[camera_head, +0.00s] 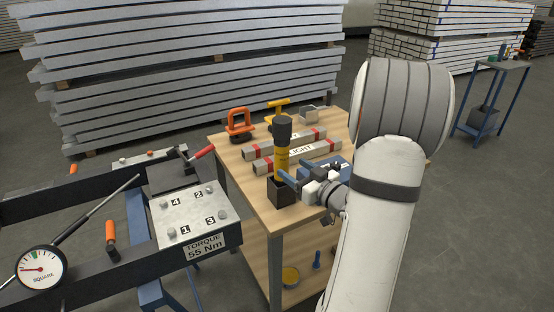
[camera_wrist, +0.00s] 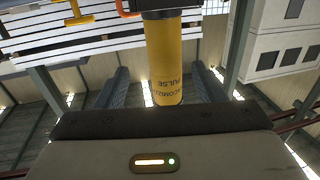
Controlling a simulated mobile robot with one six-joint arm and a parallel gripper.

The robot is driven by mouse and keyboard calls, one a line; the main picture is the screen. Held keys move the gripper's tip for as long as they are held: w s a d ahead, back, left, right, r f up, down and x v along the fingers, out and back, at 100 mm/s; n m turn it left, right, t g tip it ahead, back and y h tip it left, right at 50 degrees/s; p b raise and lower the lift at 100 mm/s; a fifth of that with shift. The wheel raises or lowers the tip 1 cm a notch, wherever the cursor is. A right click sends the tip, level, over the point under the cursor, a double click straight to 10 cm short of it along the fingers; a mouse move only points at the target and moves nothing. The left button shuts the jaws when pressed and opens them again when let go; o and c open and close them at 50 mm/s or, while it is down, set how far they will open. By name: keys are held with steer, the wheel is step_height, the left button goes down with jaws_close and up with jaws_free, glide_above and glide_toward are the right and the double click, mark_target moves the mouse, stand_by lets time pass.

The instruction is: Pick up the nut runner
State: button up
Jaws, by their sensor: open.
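The nut runner (camera_head: 282,147) stands upright in a black holder (camera_head: 282,191) near the front of the wooden table. It has a yellow body and a black top. My gripper (camera_head: 291,177) reaches in from the right, low beside the nut runner and just above the holder. In the wrist view, the yellow body (camera_wrist: 163,62) with dark lettering lies between my two blue-grey fingers (camera_wrist: 160,72). The fingers are open, with a visible gap on each side of the body. The lower end of the nut runner is hidden in the holder.
Two grey beams (camera_head: 290,155) with red bands lie behind the holder on the wooden table (camera_head: 256,198). An orange-handled tool (camera_head: 239,122) and a yellow-handled tool (camera_head: 279,108) stand at the back. A frame with a torque plate (camera_head: 205,246) is to the left.

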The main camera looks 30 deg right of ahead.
mark_target(278, 160)
steer(key=x, duration=0.7)
steer(key=shift+a+f, duration=0.2)
steer(key=shift+a, duration=0.15)
steer(key=shift+c, duration=0.2)
jaws_close()
